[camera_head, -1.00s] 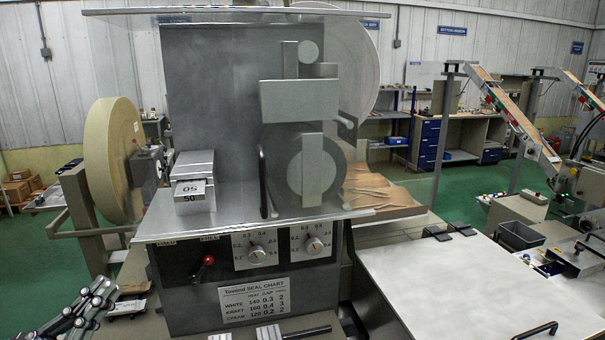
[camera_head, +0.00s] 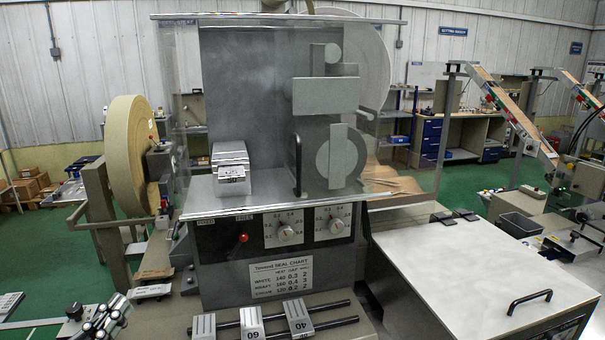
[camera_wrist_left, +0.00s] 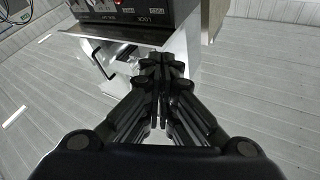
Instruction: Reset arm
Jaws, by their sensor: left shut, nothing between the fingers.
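My left gripper (camera_head: 118,308) is at the lower left of the head view, in front of and to the left of the stick wrapper machine (camera_head: 240,110). It is shut and empty. The left wrist view shows its closed black fingers (camera_wrist_left: 160,72) meeting in the middle, with nothing between them. They point toward a dark control panel (camera_wrist_left: 125,12) and a white cabinet with a handle, apart from both as far as I can tell. My right gripper is in neither view.
A brown paper roll (camera_head: 128,150) stands left of the machine. A red-knobbed lever (camera_head: 243,238) and dials are on its front. Grey numbered blocks (camera_head: 251,322) sit on rails below. A white-topped cabinet (camera_head: 490,285) with a black handle is at the right. Green floor is open behind.

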